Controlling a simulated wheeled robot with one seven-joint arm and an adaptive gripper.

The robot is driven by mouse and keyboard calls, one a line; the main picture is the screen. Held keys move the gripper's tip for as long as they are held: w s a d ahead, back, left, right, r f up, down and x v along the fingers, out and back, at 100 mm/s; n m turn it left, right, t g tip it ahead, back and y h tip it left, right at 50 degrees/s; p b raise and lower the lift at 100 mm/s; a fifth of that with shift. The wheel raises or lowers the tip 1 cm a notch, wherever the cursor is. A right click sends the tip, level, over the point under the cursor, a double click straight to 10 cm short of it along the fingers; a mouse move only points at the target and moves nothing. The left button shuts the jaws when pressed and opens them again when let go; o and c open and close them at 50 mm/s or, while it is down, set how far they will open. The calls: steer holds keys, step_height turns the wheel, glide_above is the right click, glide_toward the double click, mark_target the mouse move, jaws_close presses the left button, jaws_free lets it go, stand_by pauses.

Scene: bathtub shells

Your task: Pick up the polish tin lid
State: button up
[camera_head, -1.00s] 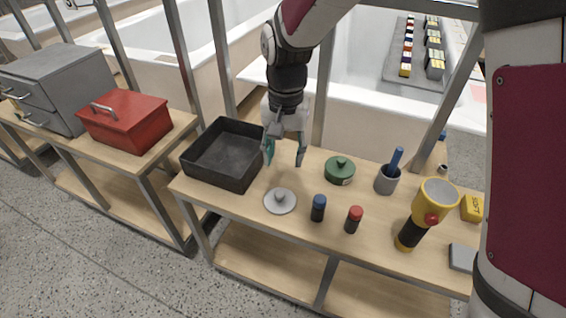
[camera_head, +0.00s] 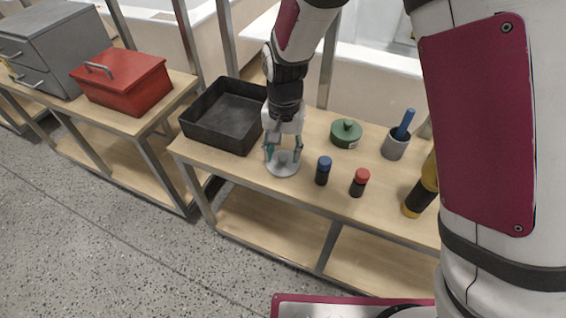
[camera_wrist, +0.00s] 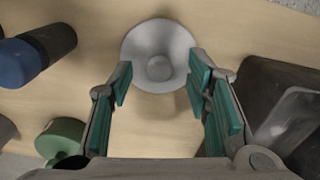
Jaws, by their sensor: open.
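A pale grey round lid with a central knob, which I take for the polish tin lid (camera_head: 286,170), lies flat on the wooden bench top. It also shows at the top middle of the wrist view (camera_wrist: 140,42). My gripper (camera_head: 282,153) points down over this lid, open and empty. In the wrist view my teal-padded fingers (camera_wrist: 161,77) stand apart, to either side of the knob. I cannot tell whether the fingertips touch the lid. A green round tin with a knobbed top (camera_head: 346,133) stands behind and to the right.
A black open tray (camera_head: 207,128) is close on the left. A blue-capped bottle (camera_head: 323,171) and a red-capped bottle (camera_head: 359,183) stand to the right. A grey cup (camera_head: 394,147) with a blue handle and a yellow-black torch (camera_head: 417,197) are farther right. A red toolbox (camera_head: 122,80) sits on the neighbouring bench.

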steer(key=shift+f, duration=0.65)
steer(key=shift+c, duration=0.6)
jaws_close()
